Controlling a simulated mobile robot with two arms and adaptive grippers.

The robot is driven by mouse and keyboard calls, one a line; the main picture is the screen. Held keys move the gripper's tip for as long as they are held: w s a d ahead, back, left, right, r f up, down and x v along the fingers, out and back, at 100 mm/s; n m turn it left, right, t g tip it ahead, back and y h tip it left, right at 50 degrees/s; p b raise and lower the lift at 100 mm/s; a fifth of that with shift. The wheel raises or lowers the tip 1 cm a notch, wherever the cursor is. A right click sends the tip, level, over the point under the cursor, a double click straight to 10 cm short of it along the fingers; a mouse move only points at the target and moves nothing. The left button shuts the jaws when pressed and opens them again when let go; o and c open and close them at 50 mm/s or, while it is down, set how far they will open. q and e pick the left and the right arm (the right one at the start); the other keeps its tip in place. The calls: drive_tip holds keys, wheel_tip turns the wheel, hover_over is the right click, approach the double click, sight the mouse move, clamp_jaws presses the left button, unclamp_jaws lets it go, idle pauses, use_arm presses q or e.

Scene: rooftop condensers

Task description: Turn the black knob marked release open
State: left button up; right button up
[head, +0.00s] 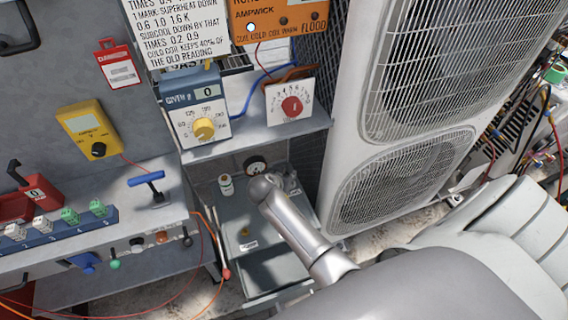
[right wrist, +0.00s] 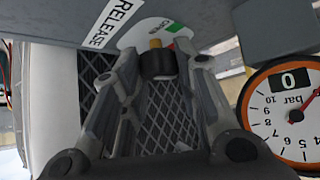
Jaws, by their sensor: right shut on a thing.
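The black knob (right wrist: 157,65) is at the top middle of the right wrist view, under a white label reading RELEASE (right wrist: 116,22). Behind it is a pale round plate with a green patch marked OPEN (right wrist: 178,30), and a small orange-yellow piece shows at the knob's top. My right gripper (right wrist: 158,72) is shut on the knob, one finger on each side. In the head view my right arm reaches over the lower grey shelf, and its end hides the knob and the fingers. My left gripper is in neither view.
A round gauge (right wrist: 290,112) reading 0 bar is close right of my right gripper. In the head view a gauge (head: 256,165) sits behind my arm's end. A small jar (head: 226,185) stands left of it, and a large white condenser (head: 345,110) rises on the right.

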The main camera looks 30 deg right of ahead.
drive_tip(key=n+t+y+p, duration=0.1)
drive_tip(key=n+p, duration=0.1)
drive_tip(key=n+t+y+p, duration=0.1)
drive_tip(key=n+p, duration=0.1)
drive_tip(key=n+y+p, duration=0.1)
drive_tip(key=n+p, duration=0.1)
drive_tip(key=shift+s+d+r+t+y, duration=0.15)
drive_tip(key=shift+d+r+t+y, duration=0.15)
drive_tip(key=shift+d+r+t, duration=0.1)
drive_tip(key=n+y, duration=0.1)
drive_tip(key=n+y+p, duration=0.1)
drive_tip(key=shift+d+f+n+t+p, duration=0.1)
drive_tip(key=shift+d+n+t+p, duration=0.1)
drive_tip(key=shift+n+t+p, duration=0.15)
drive_tip(key=shift+f+n+y, duration=0.15)
drive_tip(key=shift+n+y, duration=0.45)
drive_tip(key=shift+n, duration=0.25)
drive_tip(key=shift+n+y+b, duration=0.5)
drive_tip(key=shift+n+y, duration=0.3)
drive_tip(key=shift+n, duration=0.2)
drive_tip(key=shift+y, duration=0.3)
drive_tip(key=o, duration=1)
drive_tip(key=shift+f, duration=0.1)
